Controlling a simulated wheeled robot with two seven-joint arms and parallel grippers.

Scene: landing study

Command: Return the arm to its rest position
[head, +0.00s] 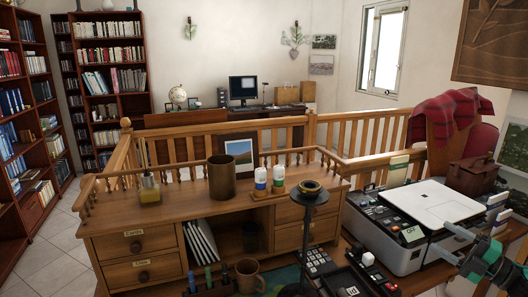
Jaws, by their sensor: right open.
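My right gripper (458,243) is at the lower right edge, in front of the printer. Its grey and green body comes in from the right and its fingers point left. It is open, and I see nothing between its fingers. My left gripper is not in view. Most of the right arm is cut off by the picture's edge.
A white-topped printer (445,203) is close behind the gripper. A desk phone (318,262), a dark stand (307,225) and a brown mug (248,275) are left of it. The wooden desk hutch (135,215) carries a brown cup (222,178). A railing (365,135) runs behind.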

